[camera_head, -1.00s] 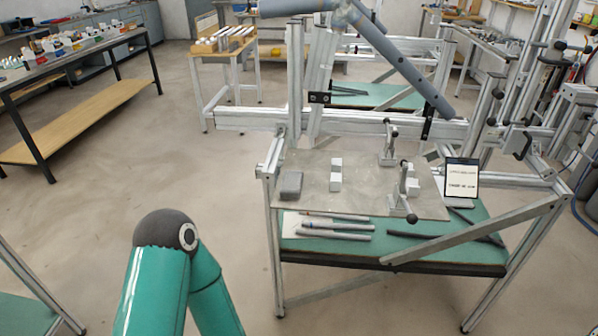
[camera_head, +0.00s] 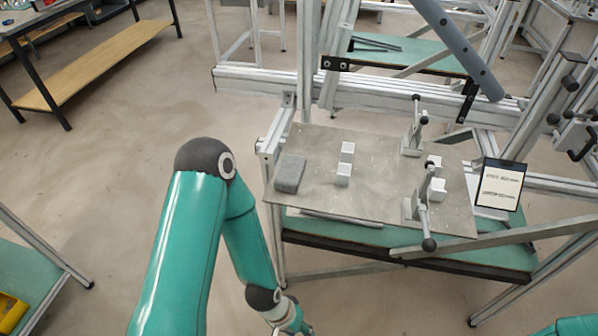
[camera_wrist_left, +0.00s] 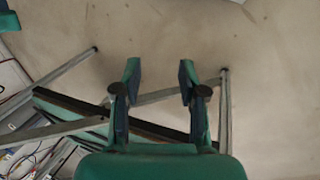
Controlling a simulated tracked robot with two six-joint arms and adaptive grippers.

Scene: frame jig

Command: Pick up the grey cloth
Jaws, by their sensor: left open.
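The grey cloth (camera_head: 289,173), a folded dark grey pad, lies flat at the left end of the metal plate (camera_head: 318,206) in the head view. My left arm stands left of the plate, with its wrist low in the picture, below and apart from the cloth. My left gripper (camera_wrist_left: 160,68) shows in the left wrist view, with its two fingers spread and nothing between them. The cloth is not seen in that view. My right gripper is not in view.
Two light blocks (camera_head: 344,174) sit right of the cloth. Toggle clamps (camera_head: 413,130) and a small sign (camera_head: 499,186) stand farther right. A frame rail (camera_head: 375,97) runs behind the plate. The floor on the left is open.

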